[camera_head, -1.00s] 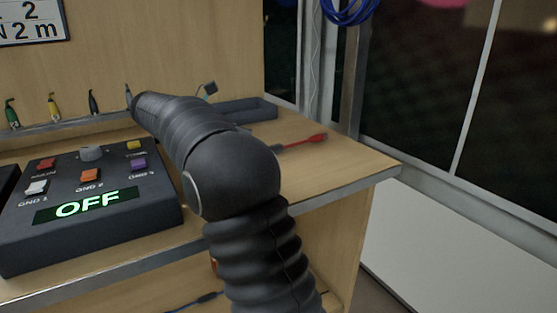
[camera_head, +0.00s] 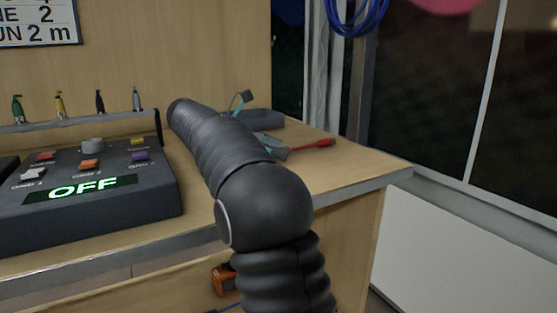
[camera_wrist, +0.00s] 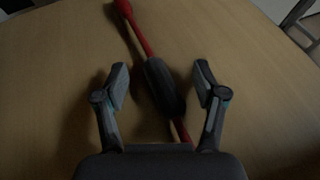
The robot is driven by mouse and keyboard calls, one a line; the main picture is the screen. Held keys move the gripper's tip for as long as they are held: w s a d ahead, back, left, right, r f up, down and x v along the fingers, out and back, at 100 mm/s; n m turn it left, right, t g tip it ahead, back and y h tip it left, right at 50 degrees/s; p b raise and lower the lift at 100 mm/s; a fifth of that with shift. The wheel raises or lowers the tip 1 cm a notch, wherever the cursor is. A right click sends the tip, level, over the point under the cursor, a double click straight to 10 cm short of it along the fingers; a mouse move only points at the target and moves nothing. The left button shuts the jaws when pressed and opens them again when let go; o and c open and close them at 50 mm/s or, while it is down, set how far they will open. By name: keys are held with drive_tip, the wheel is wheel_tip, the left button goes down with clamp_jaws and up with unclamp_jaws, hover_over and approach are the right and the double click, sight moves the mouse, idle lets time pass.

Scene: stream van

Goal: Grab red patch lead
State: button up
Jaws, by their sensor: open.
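The red patch lead (camera_wrist: 134,24) lies on the wooden bench top in the wrist view, running from the top towards my gripper. Its dark sleeve (camera_wrist: 163,86) is between my open fingers, apart from both. My gripper (camera_wrist: 160,82) is open and empty, with one finger on each side of the lead. In the head view the lead's red end (camera_head: 316,143) shows on the bench to the right of my gripper (camera_head: 262,134). My arm hides part of the gripper and the rest of the lead there.
A control box with an OFF display (camera_head: 80,188) stands on the bench at left. Several coloured leads stand in a rack (camera_head: 80,124) at the back. The bench's right corner (camera_head: 385,172) is bare.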

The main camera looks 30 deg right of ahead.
drive_tip(key=shift+c, duration=0.3)
clamp_jaws()
drive_tip(key=shift+r, duration=0.15)
